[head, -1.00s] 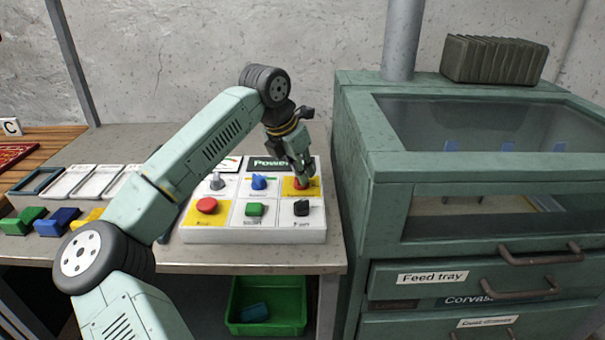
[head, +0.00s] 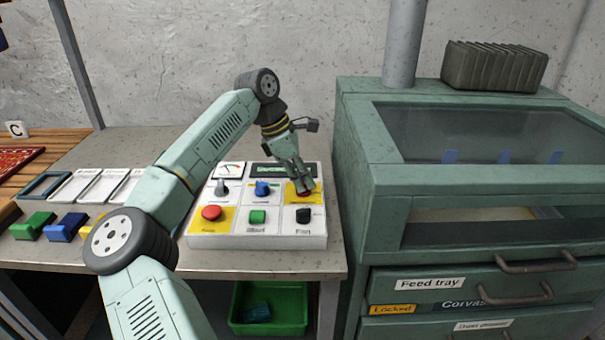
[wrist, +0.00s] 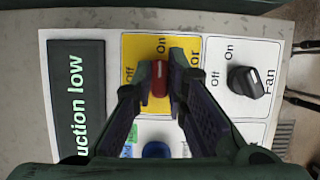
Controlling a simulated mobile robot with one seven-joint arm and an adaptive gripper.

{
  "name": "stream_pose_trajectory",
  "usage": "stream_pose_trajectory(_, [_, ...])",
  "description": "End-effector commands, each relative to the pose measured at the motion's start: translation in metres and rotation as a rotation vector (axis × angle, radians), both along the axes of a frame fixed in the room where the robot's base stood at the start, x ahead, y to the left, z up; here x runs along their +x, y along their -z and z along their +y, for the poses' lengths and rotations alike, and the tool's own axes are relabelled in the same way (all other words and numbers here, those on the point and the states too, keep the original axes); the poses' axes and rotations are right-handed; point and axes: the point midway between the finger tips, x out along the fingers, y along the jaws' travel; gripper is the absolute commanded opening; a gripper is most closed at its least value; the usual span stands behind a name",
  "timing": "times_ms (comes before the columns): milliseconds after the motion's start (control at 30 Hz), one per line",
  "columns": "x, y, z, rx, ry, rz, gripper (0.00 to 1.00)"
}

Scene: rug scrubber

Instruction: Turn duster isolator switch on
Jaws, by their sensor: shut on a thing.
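The duster isolator switch is a red knob (wrist: 159,80) on a yellow square of the white control panel (head: 255,242). In the wrist view it lies between my fingertips, its long side running toward the "On" mark, with the "Off" mark to its left. Its sides are partly hidden by the fingers. In the head view the red knob (head: 303,193) is mostly covered by my gripper (head: 306,187). My gripper is shut on the knob, and its fingertips (wrist: 160,80) touch both sides.
A black Fan knob (wrist: 248,82) sits beside the yellow square. The panel also has a blue knob (head: 263,189), a grey knob (head: 221,188), a red button (head: 211,213) and a green button (head: 257,217). The display (wrist: 77,100) reads "uction low" in part. The green machine (head: 350,180) stands right.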

Motion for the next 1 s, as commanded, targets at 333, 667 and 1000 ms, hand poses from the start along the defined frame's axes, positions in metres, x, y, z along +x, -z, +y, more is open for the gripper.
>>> stream_pose_trajectory(333, [-0.0019,0.0071,0.0002,0.006,0.056,0.013,0.0])
stream_pose_trajectory(667, [-0.0026,0.0075,-0.0008,0.005,0.06,0.014,0.14])
stream_pose_trajectory(1000, [-0.0016,0.0062,-0.0006,0.004,0.056,0.01,0.33])
